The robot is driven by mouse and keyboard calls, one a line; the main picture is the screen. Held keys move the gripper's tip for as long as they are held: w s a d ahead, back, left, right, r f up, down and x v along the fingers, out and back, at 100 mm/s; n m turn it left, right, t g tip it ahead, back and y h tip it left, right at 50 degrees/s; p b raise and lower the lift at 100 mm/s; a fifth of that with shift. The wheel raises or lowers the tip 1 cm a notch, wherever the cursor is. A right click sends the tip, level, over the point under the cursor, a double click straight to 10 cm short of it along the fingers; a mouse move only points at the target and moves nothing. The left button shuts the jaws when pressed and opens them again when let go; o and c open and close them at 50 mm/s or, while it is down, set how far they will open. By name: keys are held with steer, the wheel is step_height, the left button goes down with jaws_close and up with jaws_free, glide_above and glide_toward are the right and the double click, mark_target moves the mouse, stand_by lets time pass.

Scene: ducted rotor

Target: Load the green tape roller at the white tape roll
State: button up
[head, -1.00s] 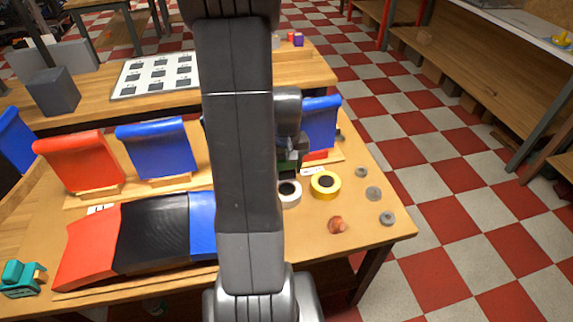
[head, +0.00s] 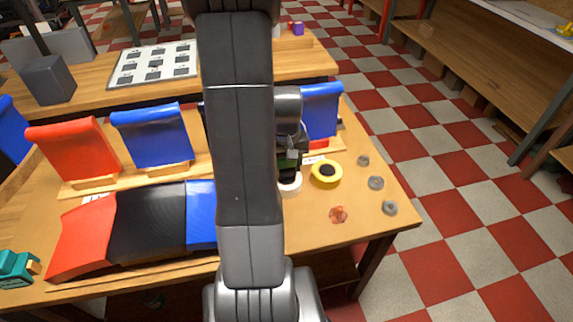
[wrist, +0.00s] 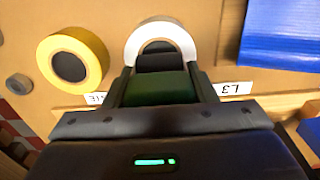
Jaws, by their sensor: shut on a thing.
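My gripper (wrist: 162,85) is shut on the green tape roller (wrist: 153,90), seen between its fingers in the wrist view. In the head view my arm hides most of the gripper and roller; a little green (head: 284,160) shows beside the arm. The white tape roll (wrist: 160,27) lies on the table straight ahead of the roller in the wrist view. The roller's dark front part overlaps the roll's opening; I cannot tell whether it is inside or above it. In the head view the roll (head: 291,189) is partly covered by the gripper.
A yellow tape roll (head: 326,175) lies right of the white one. Several grey rings (head: 376,183) and a reddish-brown piece (head: 338,214) lie near the table's right edge.

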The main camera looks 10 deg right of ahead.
steer(key=shift+f+b, duration=0.5)
steer(key=shift+f, duration=0.1)
stand_by(1.4)
steer(key=shift+r, duration=0.15)
steer(key=shift+r+p, duration=2.7)
steer(key=shift+r, duration=0.8)
steer(key=shift+f, duration=0.1)
